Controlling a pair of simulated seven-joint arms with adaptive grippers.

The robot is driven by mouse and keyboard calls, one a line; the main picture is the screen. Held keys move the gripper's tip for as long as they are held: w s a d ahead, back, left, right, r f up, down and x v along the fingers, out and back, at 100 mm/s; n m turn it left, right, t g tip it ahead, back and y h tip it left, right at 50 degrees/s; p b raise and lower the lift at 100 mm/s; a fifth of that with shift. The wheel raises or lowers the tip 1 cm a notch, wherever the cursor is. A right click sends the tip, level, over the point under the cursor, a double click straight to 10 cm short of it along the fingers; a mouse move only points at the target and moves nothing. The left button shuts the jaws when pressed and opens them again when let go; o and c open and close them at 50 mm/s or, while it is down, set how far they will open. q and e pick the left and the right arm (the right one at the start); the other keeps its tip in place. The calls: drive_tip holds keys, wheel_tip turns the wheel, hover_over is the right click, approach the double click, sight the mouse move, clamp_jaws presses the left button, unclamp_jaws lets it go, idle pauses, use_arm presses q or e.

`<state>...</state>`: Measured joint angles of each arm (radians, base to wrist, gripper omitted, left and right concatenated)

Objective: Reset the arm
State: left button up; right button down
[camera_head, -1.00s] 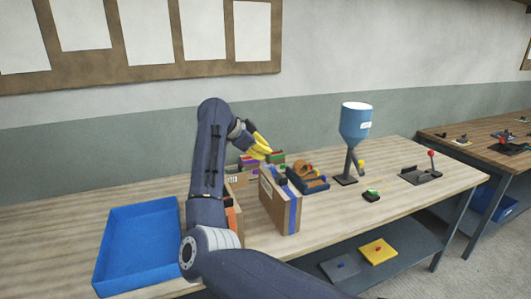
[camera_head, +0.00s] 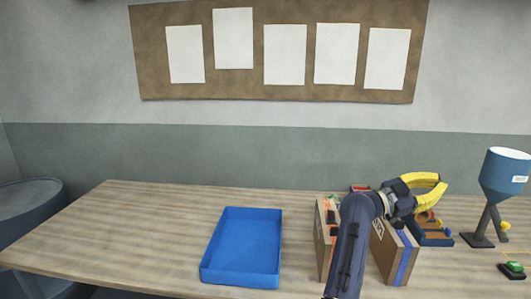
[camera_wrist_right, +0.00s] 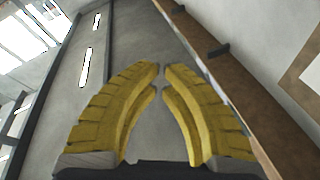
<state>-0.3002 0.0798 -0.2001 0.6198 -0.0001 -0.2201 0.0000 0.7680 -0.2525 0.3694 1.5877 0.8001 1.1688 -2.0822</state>
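My right gripper (camera_head: 443,181) has yellow fingers and hangs in the air above the right part of the workbench, in front of the wall side. In the right wrist view my right gripper (camera_wrist_right: 161,69) has its two curved fingertips almost meeting, with nothing between them. It points up toward the ceiling and wall there. My right arm covers part of the items under it. My left gripper is not in view.
A blue tray (camera_head: 243,276) stands empty on the wooden workbench (camera_head: 130,225). Boxes, including a brown one with a blue stripe (camera_head: 397,255), stand close below my arm. A blue hopper (camera_head: 503,175) and a green-topped button (camera_head: 514,267) are at right. The bench's left is clear.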

drive_tip(key=a+f+n+t+y, duration=0.4)
drive_tip(key=a+n+t+y, duration=0.6)
drive_tip(key=n+t, duration=1.05)
drive_tip(key=s+a+f+n+g+y, duration=0.1)
drive_tip(key=s+a+f+n+y, duration=0.1)
drive_tip(key=a+f+n+y, duration=0.55)
drive_tip(key=s+a+f+n+g+y, duration=0.1)
drive_tip(key=s+a+f+n+y, duration=0.2)
drive_tip(key=f, duration=0.8)
drive_tip(key=s+f+g, duration=0.7)
drive_tip(key=s+f, duration=0.6)
drive_tip(key=f, duration=0.2)
drive_tip(key=s+d+f+m+g+h, duration=0.1)
drive_tip(key=s+d+f+g+h, duration=0.15)
drive_tip(key=s, duration=0.65)
drive_tip(key=s+d+f+m+g+h, duration=0.1)
drive_tip(key=s+d+f+g+h, duration=0.15)
drive_tip(key=s, duration=0.65)
drive_tip(key=s+a+f+g+y, duration=0.1)
drive_tip(key=a+f+g+y, duration=0.15)
drive_tip(key=f, duration=1.35)
drive_tip(key=s+a+f+g+y, duration=0.1)
drive_tip(key=s+a+f, duration=0.15)
drive_tip(key=f, duration=1.25)
drive_tip(key=s+a+f+m+g+y, duration=0.1)
drive_tip(key=s+f+m+g+y, duration=0.1)
drive_tip(key=s+f, duration=1.9)
drive_tip(key=shift+m+g, duration=0.5)
drive_tip(key=shift+m, duration=0.2)
